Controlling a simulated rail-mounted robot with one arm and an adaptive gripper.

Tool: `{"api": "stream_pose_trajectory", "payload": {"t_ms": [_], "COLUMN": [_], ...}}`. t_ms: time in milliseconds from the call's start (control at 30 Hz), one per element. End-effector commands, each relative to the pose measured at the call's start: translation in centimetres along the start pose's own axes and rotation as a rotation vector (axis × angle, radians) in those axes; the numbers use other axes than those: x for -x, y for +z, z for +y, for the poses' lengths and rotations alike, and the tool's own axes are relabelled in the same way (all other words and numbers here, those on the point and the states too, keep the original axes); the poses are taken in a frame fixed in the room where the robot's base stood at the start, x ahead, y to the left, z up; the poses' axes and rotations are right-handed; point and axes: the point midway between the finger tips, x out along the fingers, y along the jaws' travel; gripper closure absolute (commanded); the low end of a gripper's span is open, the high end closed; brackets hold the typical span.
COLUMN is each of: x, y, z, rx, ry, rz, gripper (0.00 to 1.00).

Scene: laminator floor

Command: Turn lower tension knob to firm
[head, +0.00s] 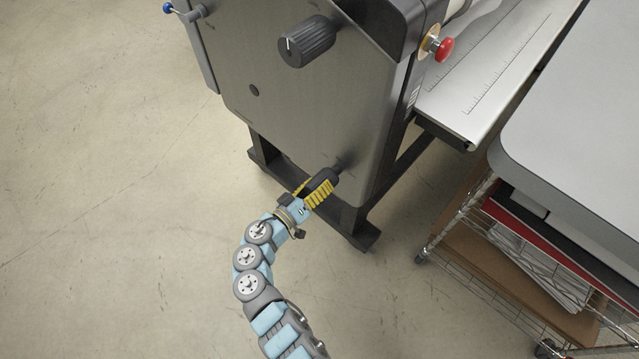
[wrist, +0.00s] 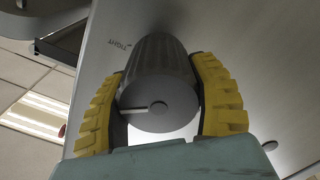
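The lower tension knob (wrist: 157,95) is a dark grey ribbed cylinder on the laminator's metal side panel (head: 300,110). In the wrist view it sits between my two yellow-padded fingers, which press against its left and right sides. A white pointer line on its end face points left in that view. The printed word TIGHT (wrist: 122,45) shows on the panel up and left of the knob. In the head view my gripper (head: 320,187) reaches the panel's lower part and partly hides this knob (head: 322,176).
A larger upper knob (head: 307,42) with a white line is higher on the panel. A red emergency button (head: 444,48) sits at the panel's right edge. A blue-tipped lever (head: 168,8) is at top left. A wire cart (head: 470,205) stands right. The floor at left is clear.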

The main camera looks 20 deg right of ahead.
Motion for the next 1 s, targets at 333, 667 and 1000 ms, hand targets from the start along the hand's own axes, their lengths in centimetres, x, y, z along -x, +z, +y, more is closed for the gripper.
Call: {"api": "stream_pose_trajectory", "payload": {"t_ms": [333, 667, 1000], "x": [0.01, 0.11, 0.05], "y": [-0.05, -0.22, -0.24], "z": [0.02, -0.01, -0.01], "rx": [0.016, 0.184, 0.5], "ry": [0.0, -0.001, 0.001], "rz": [0.0, 0.003, 0.003], "gripper": [0.74, 0.74, 0.74]}}
